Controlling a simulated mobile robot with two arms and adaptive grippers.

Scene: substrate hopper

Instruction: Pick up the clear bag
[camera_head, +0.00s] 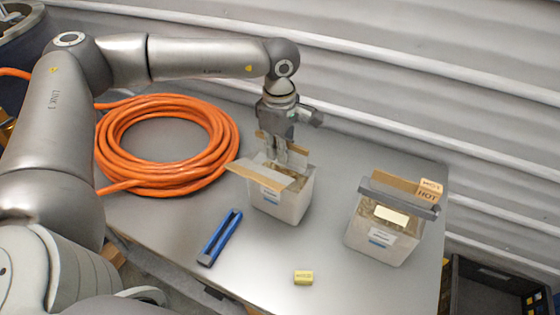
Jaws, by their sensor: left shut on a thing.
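A clear bag or box-shaped container (280,205) stands upright near the middle of the grey table, with tan flaps open at its top and a small label on its front. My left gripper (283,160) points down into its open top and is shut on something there. The fingertips are partly hidden by the flaps and contents, so I cannot tell exactly which part it grips. A similar clear container (380,238) stands to the right, with a grey bar across its top and labels on its front. My right gripper does not show.
A coil of orange hose (168,145) lies on the table (330,270) at left. A blue bar-shaped tool (220,237) and a small yellow block (303,278) lie in front. Tags reading HOT (430,187) sit at the right container. A dark crate (490,285) stands beyond the right table edge.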

